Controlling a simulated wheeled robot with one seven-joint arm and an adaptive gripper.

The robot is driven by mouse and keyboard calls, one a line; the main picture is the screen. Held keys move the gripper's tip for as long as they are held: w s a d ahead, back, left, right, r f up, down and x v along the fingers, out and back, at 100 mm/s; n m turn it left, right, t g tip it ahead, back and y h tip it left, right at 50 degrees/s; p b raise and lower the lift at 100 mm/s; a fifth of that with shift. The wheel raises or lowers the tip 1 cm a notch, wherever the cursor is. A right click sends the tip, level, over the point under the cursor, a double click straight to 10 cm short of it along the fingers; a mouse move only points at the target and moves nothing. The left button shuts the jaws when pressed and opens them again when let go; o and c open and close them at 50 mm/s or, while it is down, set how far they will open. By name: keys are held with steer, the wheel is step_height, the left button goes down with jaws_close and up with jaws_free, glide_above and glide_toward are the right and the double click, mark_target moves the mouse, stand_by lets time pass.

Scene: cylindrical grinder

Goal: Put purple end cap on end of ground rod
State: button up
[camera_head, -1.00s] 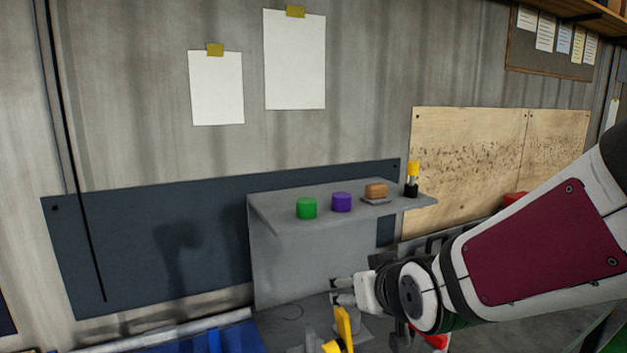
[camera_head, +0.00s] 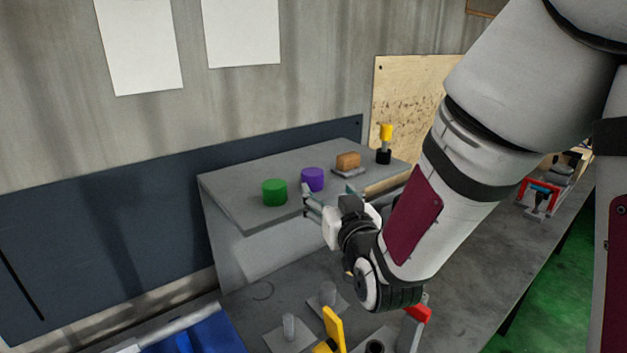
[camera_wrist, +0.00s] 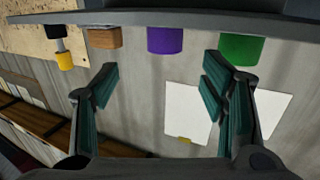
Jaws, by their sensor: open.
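The purple end cap (camera_head: 312,179) stands on the grey shelf (camera_head: 245,213), between a green cap (camera_head: 274,192) and a brown block. My gripper (camera_head: 326,198) is at the shelf's front edge, close to the purple cap, open and empty. In the wrist view, which looks upside down, the purple cap (camera_wrist: 165,40) lies ahead between the two spread fingers (camera_wrist: 158,88), apart from both. The green cap (camera_wrist: 241,48) is beyond the right finger there. I cannot make out which thing is the ground rod.
A brown block (camera_head: 348,161) and a yellow-and-black item (camera_head: 385,145) stand farther right on the shelf. Below, the bench holds small upright pieces (camera_head: 328,293), a yellow part (camera_head: 334,326) and a blue part (camera_head: 205,335). A wall stands behind the shelf.

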mark_target(315, 178)
steer(key=x, duration=0.3)
steer(key=p+x, duration=0.1)
steer(key=x, duration=0.7)
steer(key=shift+s+a+r+p, duration=0.1)
steer(key=shift+a+r+p, duration=0.1)
steer(key=shift+a+p, duration=0.15)
steer(key=c, duration=1.1)
